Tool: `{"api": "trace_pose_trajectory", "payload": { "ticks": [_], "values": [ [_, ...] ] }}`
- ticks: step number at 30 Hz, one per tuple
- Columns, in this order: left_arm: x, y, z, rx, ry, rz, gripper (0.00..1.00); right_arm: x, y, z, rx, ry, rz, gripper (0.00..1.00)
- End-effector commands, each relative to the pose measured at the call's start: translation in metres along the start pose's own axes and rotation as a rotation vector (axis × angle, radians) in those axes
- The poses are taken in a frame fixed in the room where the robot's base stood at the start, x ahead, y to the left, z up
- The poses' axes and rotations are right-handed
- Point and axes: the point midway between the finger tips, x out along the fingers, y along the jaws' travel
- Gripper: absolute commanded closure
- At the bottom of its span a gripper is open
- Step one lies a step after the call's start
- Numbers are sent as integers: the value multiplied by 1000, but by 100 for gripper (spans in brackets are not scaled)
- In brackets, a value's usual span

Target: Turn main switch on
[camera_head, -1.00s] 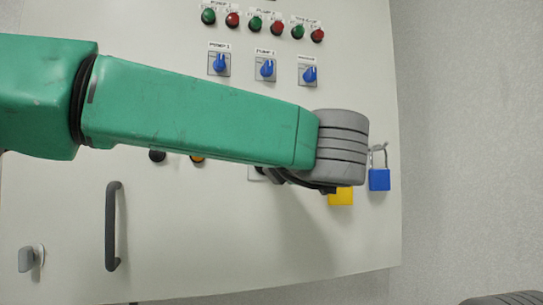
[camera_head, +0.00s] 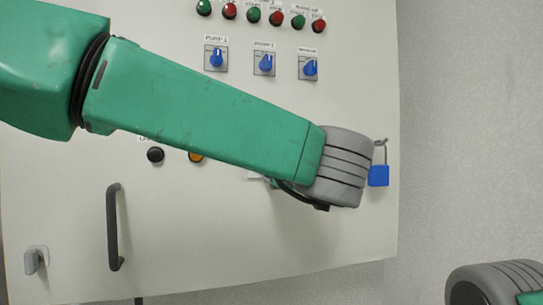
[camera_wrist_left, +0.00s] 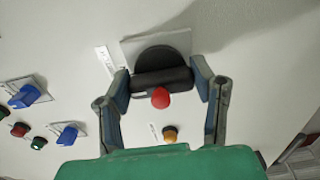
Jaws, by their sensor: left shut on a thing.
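The main switch appears to be the black rotary handle (camera_wrist_left: 162,78) on a grey square plate (camera_wrist_left: 180,42) in the left wrist view. My left gripper (camera_wrist_left: 161,80) has one finger at each end of this handle and is shut on it. In the head view my left arm (camera_head: 200,110) crosses the panel, and its grey wrist (camera_head: 340,168) hides the fingers and most of the switch. My right gripper is out of view; only a grey joint of my right arm shows at the bottom right.
The cabinet panel (camera_head: 220,265) carries blue selector switches (camera_head: 264,63), red and green buttons, a black button (camera_head: 155,155) and a door handle (camera_head: 113,227). A blue padlock (camera_head: 378,176) hangs beside my wrist. A red knob (camera_wrist_left: 160,98) sits close to the black handle.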

Motion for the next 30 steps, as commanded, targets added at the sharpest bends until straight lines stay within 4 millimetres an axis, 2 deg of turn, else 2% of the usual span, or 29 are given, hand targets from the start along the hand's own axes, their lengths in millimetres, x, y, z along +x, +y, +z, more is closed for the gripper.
{"api": "trace_pose_trajectory", "payload": {
  "ticks": [16,17,18,19,30],
  "values": [
    [-1,-5,2,34,-7,-7,78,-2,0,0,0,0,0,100],
    [-1,-5,2,34,-7,-8,46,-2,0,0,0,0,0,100],
    [-1,-5,2,34,-7,-8,32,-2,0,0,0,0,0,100],
    [-1,-5,2,33,-7,-7,28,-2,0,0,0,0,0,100],
    [-6,-2,0,28,-3,-2,28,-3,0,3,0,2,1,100]
  ]
}}
